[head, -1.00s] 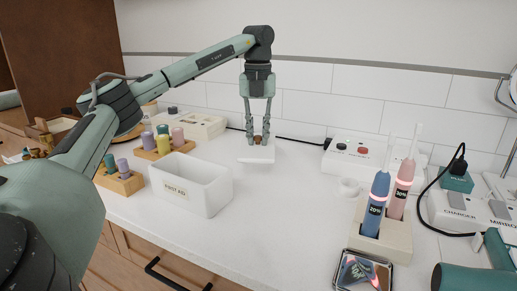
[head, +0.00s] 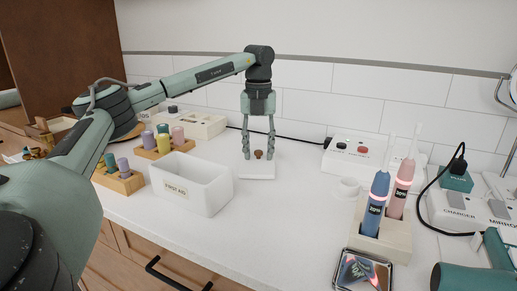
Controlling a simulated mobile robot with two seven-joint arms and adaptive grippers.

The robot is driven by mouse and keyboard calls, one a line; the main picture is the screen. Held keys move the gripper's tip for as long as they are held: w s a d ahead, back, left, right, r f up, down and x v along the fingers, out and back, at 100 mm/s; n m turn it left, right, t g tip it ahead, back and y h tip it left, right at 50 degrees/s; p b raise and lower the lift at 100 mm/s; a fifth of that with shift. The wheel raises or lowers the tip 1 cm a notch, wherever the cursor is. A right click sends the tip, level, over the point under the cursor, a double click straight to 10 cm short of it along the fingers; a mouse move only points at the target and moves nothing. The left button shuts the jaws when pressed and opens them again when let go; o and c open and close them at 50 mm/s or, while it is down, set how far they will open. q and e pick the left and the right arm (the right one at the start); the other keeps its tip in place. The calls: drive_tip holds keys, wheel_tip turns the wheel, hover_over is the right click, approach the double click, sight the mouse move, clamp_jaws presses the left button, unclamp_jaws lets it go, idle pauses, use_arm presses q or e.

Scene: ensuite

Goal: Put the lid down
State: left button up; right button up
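The white lid (head: 257,171) with a small brown knob (head: 258,154) lies on the white counter, right of the open white box (head: 190,184) marked "FIRST AID". My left gripper (head: 258,156) points straight down over the lid. Its fingers are spread on either side of the knob, with gaps showing between them and the knob. The box has no lid on it. My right gripper is not in view; only a part of my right arm shows at the lower right.
Wooden blocks with coloured pegs (head: 164,152) stand left and behind the box. A holder (head: 380,238) with two toothbrushes, a metal tray (head: 363,272) and a white switch box (head: 352,156) are to the right. The counter front is clear between box and holder.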

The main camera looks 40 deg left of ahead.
sight(259, 151)
use_arm(q)
drive_tip(key=shift+r, duration=0.55)
wheel_tip(259, 151, up, 7)
drive_tip(key=shift+r, duration=0.1)
wheel_tip(259, 151, up, 4)
drive_tip(key=shift+r, duration=0.1)
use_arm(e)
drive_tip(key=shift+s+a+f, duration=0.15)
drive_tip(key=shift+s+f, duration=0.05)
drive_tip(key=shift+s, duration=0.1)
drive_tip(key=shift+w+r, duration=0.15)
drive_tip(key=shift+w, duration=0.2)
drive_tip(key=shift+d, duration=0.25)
